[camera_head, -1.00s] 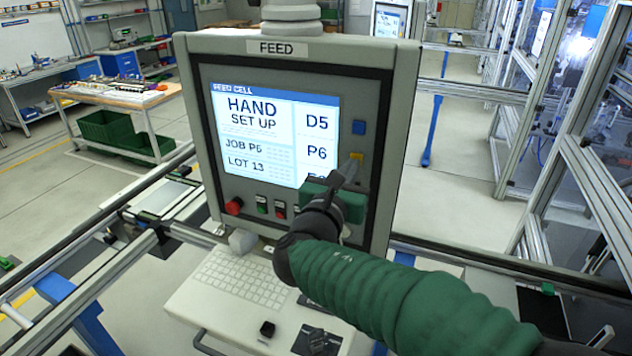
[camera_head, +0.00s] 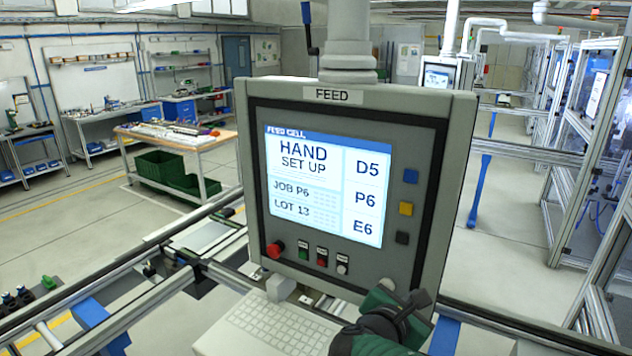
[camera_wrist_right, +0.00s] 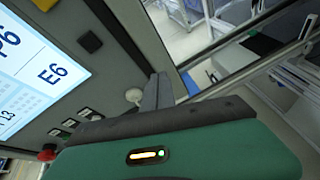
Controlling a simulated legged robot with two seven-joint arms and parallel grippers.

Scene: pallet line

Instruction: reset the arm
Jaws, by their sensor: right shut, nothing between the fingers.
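The FEED panel (camera_head: 345,185) stands upright in the middle of the head view, its screen reading HAND SET UP. My right arm in its green sleeve comes in at the bottom, below the panel's right side. The right gripper (camera_wrist_right: 158,92) shows in the right wrist view with its grey fingers shut and empty, close in front of the panel face and apart from the screen. In the head view the fingers are hard to make out. My left gripper is in neither view.
A keyboard (camera_head: 268,328) sits on the shelf below the panel. A red button (camera_head: 275,249) and small switches line the panel's lower edge. Aluminium rails run past both sides.

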